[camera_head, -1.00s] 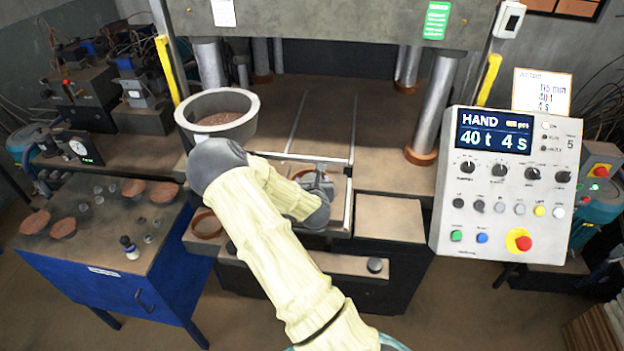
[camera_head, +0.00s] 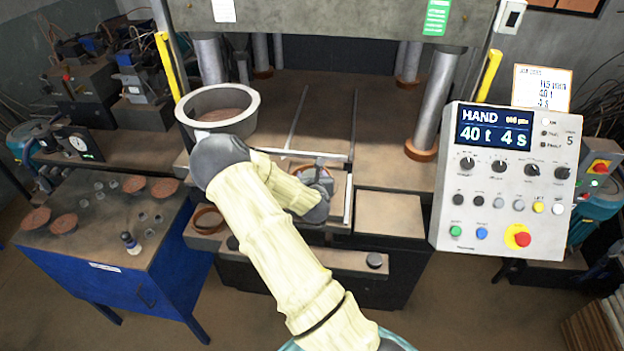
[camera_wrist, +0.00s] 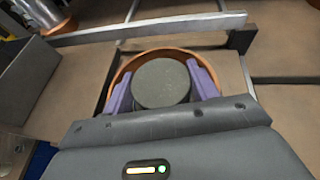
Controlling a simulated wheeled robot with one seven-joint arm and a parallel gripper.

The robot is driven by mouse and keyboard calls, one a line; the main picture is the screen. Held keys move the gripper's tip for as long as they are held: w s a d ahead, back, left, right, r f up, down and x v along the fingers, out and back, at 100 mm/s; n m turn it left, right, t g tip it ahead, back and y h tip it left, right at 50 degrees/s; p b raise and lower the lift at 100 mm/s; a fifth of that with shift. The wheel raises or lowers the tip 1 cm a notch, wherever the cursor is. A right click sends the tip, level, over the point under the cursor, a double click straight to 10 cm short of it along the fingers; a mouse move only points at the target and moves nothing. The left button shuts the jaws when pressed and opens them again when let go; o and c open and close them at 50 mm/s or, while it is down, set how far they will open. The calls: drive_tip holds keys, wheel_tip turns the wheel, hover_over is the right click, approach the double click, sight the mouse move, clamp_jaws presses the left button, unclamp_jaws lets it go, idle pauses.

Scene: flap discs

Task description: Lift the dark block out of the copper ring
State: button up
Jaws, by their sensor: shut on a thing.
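The dark block (camera_wrist: 161,86) shows in the wrist view as a round, flat-topped grey-black piece. My gripper (camera_wrist: 162,82) has its two purple fingers on the block's left and right sides and is shut on it. The copper ring (camera_wrist: 166,52) curves around the far side of the block and fingers. Its near side is hidden by my gripper body. I cannot tell how high the block sits in the ring. In the head view my forearm and wrist hide most of this spot.
A metal rail (camera_wrist: 150,30) runs just beyond the ring. A large grey pot (camera_head: 250,105) stands on the press bed to the left. Another copper-coloured ring (camera_head: 207,219) lies front left. The control panel (camera_head: 508,180) is on the right, and a blue bench (camera_head: 95,275) stands left.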

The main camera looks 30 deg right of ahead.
drive_tip(key=shift+r, duration=0.15)
wheel_tip(320, 180, up, 9)
drive_tip(key=b, duration=0.3)
drive_tip(key=shift+w+a, duration=0.1)
drive_tip(key=shift+w, duration=0.05)
drive_tip(key=shift+d+r, duration=0.25)
drive_tip(key=shift+r, duration=0.1)
drive_tip(key=shift+a, duration=0.3)
drive_tip(key=shift+s+d, duration=0.15)
drive_tip(key=shift+s, duration=0.05)
drive_tip(key=shift+r, duration=0.15)
wheel_tip(320, 180, up, 7)
drive_tip(key=p, duration=0.4)
drive_tip(key=shift+p, duration=0.35)
